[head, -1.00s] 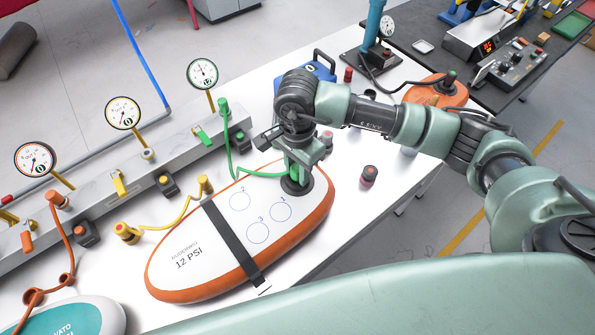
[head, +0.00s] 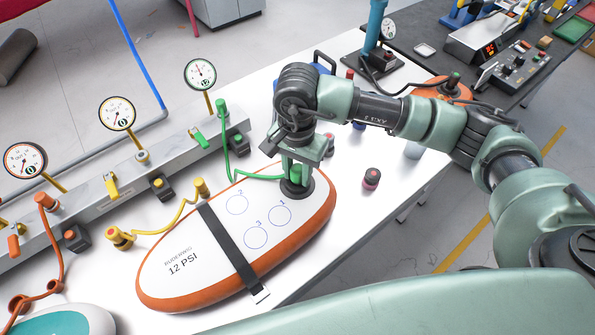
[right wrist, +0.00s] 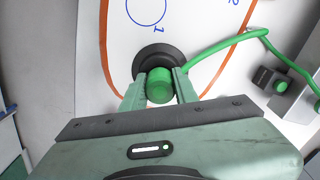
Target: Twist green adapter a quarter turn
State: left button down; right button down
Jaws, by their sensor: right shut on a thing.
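The green adapter (right wrist: 160,88) sits on the round black valve base (right wrist: 152,58) of the white and orange board (head: 190,278). It also shows in the head view (head: 296,172), partly hidden by my gripper. A green hose (right wrist: 226,44) runs from its side to the manifold. My right gripper (right wrist: 160,86) points down over the valve, with one finger on each side of the adapter, shut on it. My right gripper also shows in the head view (head: 296,170). My left gripper is not in view.
The grey manifold rail (head: 130,185) with several gauges runs along the left. A yellow hose (head: 165,230) lies beside the board, and a black strap (head: 232,250) crosses it.

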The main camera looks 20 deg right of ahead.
jog(key=shift+f+n+b, duration=0.1)
jog(key=shift+n+b, duration=0.2)
jog(key=shift+b, duration=0.15)
jog(key=shift+n+b, duration=1.3)
jog(key=shift+b, duration=0.15)
jog(key=shift+s+n+b, duration=0.15)
jog(key=shift+n+b, duration=0.75)
jog(key=shift+b, duration=0.05)
jog(key=shift+f, duration=0.1)
jog(key=shift+n+b, duration=0.3)
jog(key=shift+b, duration=0.25)
jog(key=shift+n+b, duration=2.1)
jog(key=shift+b, duration=0.05)
